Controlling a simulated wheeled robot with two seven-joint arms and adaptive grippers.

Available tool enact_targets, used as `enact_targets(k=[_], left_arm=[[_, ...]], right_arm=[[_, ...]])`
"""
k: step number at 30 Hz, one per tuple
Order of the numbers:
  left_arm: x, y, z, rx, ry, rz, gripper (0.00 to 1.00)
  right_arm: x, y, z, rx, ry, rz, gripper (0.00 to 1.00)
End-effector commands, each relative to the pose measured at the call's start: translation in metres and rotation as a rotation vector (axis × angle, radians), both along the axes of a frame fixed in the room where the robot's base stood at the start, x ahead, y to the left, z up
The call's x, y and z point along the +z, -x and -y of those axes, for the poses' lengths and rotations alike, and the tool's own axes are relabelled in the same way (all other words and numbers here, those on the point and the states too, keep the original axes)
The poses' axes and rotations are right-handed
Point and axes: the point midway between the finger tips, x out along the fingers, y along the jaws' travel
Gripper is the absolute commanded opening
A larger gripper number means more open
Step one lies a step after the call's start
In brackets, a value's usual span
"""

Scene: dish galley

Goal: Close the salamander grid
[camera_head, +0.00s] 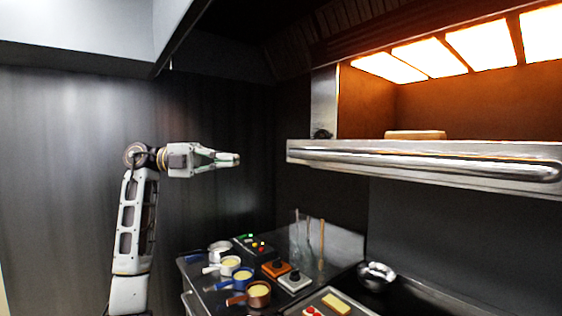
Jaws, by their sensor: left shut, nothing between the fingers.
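The salamander is at the upper right, with an orange-lit interior and glowing panels above. Its grid (480,150) is a metal shelf with a long bar handle (430,164) along its front edge. A flat pale brown item (415,134) rests on or behind the grid. How far the grid stands out is hard to tell from this angle. My left gripper (236,158) is shut and empty. It points right, at about the handle's height, with a gap between its tips and the grid's left end. My right gripper is not in view.
Below is a counter (345,243) with several small pans (258,294), control boxes (295,280) and upright sticks (322,245). A tray (318,294) with food sits at the front, and a shiny metal object (377,272) lies to its right. A dark hood hangs overhead.

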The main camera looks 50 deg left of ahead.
Motion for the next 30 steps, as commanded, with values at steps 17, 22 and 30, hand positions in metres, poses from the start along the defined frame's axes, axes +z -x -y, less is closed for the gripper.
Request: enact_targets(k=[17, 22, 30], left_arm=[[0.001, -0.021, 0.025, -0.002, -0.001, -0.001, 0.0], [0.001, -0.036, 0.042, -0.003, -0.001, 0.001, 0.0], [0.002, -0.059, 0.069, -0.002, 0.0, 0.001, 0.0]], right_arm=[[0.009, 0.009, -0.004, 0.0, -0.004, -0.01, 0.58], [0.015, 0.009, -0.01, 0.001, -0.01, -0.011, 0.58], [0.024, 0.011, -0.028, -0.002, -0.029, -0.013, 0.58]])
